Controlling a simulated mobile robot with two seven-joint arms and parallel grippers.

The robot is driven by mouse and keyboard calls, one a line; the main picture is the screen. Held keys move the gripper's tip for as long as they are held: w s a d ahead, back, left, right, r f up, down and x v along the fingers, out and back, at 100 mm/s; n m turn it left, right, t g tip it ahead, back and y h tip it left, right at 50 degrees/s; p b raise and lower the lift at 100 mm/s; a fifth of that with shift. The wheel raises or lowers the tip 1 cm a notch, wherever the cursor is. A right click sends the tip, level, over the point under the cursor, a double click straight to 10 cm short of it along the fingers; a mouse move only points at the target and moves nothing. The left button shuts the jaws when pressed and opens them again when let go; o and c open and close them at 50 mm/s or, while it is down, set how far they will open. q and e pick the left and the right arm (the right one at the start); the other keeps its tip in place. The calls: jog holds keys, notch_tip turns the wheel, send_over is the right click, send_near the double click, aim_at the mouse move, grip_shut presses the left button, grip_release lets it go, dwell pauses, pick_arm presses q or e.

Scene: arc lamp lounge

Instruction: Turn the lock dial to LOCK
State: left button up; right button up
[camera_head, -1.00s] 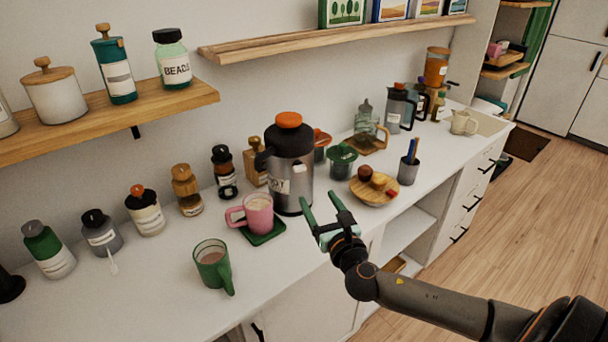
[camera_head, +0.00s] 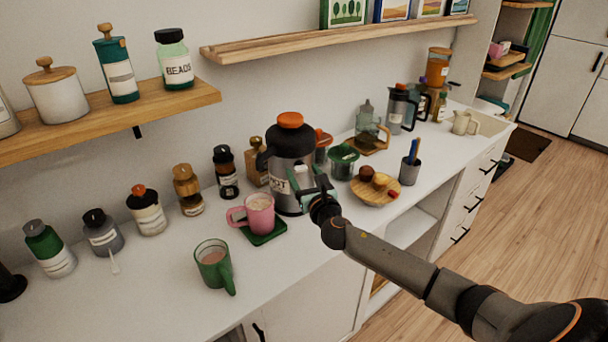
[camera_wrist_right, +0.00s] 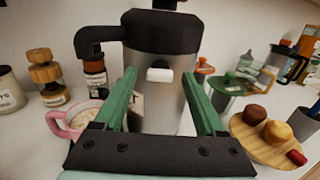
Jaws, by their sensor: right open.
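A steel and black jug (camera_head: 291,158) with an orange top piece (camera_head: 290,120) stands on the white counter, with a black spout or handle at its upper left. In the right wrist view the jug (camera_wrist_right: 155,35) fills the middle, and a small white knob (camera_wrist_right: 159,75) sticks out of its front. No LOCK marking is readable, so I cannot tell which part is the lock dial. My right gripper (camera_head: 306,186) is in front of the jug. Its green fingers are open on either side of the knob in the right wrist view, with no visible grip. My left gripper is out of view.
A pink mug (camera_head: 259,213) on a green coaster and a green mug (camera_head: 213,263) stand to the left. A wooden plate (camera_head: 376,194) with small items is to the right. Bottles and jars line the wall. The counter's front strip is mostly clear.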

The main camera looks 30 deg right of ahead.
grip_shut()
dwell(0.6)
